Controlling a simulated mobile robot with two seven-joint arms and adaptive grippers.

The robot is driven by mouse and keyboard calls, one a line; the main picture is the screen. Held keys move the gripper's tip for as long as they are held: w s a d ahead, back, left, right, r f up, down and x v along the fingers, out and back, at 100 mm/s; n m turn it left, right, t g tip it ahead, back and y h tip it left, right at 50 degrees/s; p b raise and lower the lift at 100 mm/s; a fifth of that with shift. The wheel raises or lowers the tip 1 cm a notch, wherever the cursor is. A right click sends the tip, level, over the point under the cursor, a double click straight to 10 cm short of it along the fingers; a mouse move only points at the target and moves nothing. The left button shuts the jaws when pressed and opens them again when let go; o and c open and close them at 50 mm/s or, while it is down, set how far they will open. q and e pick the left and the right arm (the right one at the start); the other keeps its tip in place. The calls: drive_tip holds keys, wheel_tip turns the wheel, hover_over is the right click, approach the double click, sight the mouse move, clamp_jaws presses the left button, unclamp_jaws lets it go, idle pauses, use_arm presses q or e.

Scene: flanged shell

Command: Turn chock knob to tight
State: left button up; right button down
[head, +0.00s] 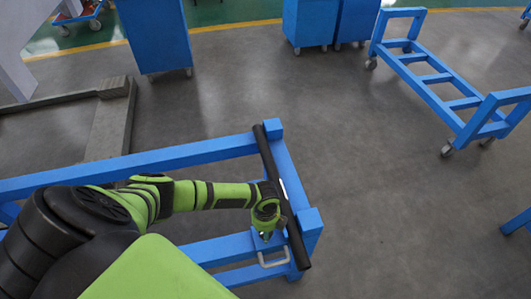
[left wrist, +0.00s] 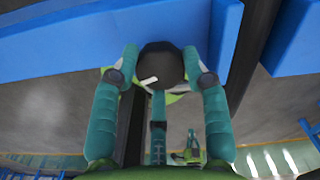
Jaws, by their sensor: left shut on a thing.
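The chock knob (left wrist: 162,62) is a dark round knob with a small white mark near its lower left in the left wrist view. The teal fingers of my left gripper (left wrist: 160,66) lie on both sides of it and are shut on it. In the head view my left gripper (head: 268,222) is at the long black bar (head: 278,180) on the end of a blue frame (head: 130,163). The knob is mostly hidden there by the gripper. My right gripper is not in view.
A grey handle (head: 273,262) is just below the gripper on the blue frame. A blue wheeled cart (head: 435,78) stands at upper right, and blue cabinets (head: 158,35) stand at the back. Grey floor (head: 390,190) to the right of the frame is clear.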

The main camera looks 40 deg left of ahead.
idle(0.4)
use_arm(q)
drive_tip(key=o, duration=1.1)
drive_tip(key=shift+o, duration=0.2)
drive_tip(key=shift+r, duration=0.1)
wheel_tip(320, 180, up, 12)
